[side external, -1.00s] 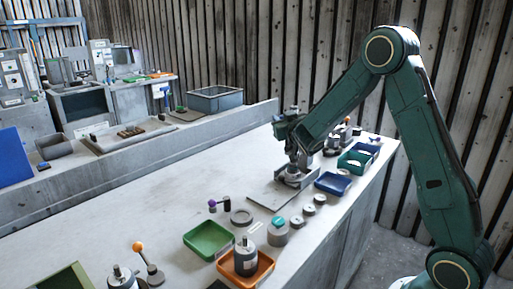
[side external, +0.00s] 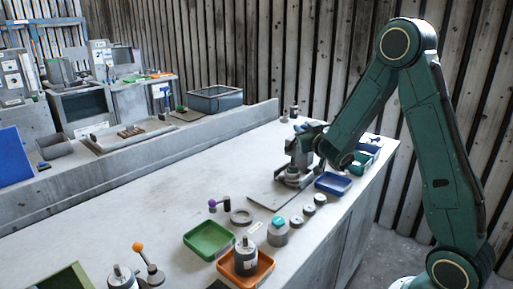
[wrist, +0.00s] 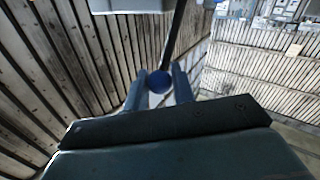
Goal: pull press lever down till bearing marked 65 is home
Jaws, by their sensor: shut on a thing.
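The grey press (side external: 294,168) stands upright on its base on the far part of the bench. My gripper (side external: 312,130) is beside the press's upper part in the side view. In the wrist view my gripper (wrist: 159,86) has its two fingers on either side of a blue ball knob (wrist: 158,81) and is shut on it. The knob sits at the end of the dark press lever (wrist: 174,38), which runs up out of the picture. I cannot make out the bearing marked 65 or how deep it sits; no marking is readable.
A blue tray (side external: 333,184) lies right of the press, with a teal tray (side external: 362,160) behind it. Small grey round parts (side external: 308,210), a green tray (side external: 209,240) and an orange tray (side external: 245,266) lie nearer. The bench's left middle is clear.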

